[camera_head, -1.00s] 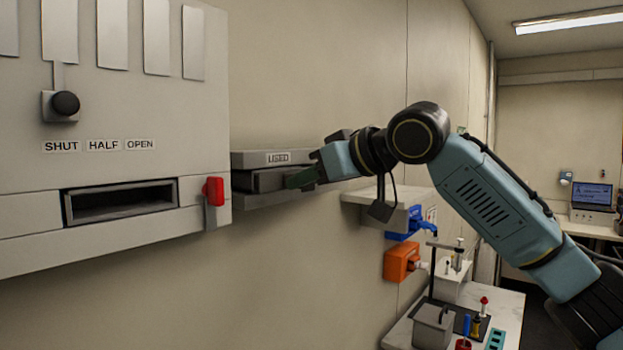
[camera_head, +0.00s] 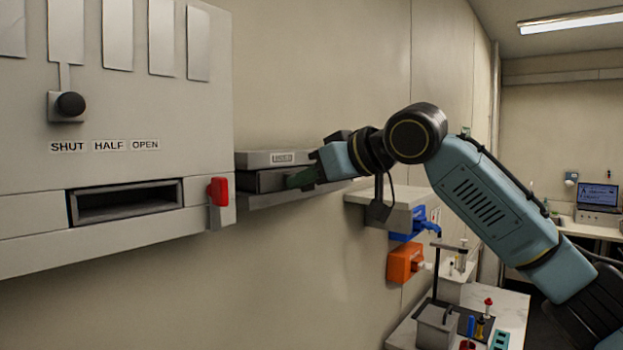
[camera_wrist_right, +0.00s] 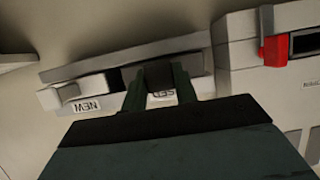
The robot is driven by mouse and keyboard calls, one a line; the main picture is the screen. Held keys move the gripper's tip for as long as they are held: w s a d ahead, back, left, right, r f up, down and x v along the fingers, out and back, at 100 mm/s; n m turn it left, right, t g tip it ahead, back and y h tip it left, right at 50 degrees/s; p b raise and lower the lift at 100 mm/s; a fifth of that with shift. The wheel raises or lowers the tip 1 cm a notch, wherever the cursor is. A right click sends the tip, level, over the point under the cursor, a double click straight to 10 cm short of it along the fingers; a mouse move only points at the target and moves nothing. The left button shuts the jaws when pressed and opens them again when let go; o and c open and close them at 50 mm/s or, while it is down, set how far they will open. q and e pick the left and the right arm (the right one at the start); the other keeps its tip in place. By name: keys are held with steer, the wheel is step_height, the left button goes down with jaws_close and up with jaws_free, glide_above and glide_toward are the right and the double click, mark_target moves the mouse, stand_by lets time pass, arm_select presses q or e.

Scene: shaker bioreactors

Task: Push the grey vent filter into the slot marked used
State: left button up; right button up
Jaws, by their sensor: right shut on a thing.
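The grey vent filter (camera_wrist_right: 159,78) is between the fingers of my right gripper (camera_wrist_right: 160,85), which is shut on it in the right wrist view. It is at the mouth of the slot marked used (camera_head: 283,158), on the wall rack. In the head view my right gripper (camera_head: 303,178) is at that slot with its dark green fingertips against the opening. How deep the filter sits is hidden by the fingers. The used label is partly covered by the fingers in the right wrist view. My left gripper is not in view.
A slot marked new (camera_wrist_right: 87,106) is beside the used one and holds a pale block (camera_wrist_right: 75,88). A grey cabinet with a red handle (camera_head: 218,191) stands close left of the rack. A wall shelf (camera_head: 395,205) and orange box (camera_head: 405,262) are below my right arm.

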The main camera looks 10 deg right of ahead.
steer(key=shift+w+a, duration=0.1)
steer(key=o, duration=1.1)
steer(key=shift+c, duration=0.2)
steer(key=b+v, duration=0.3)
steer(key=v, duration=1)
steer(key=shift+r+b, duration=0.15)
steer(key=shift+b, duration=0.15)
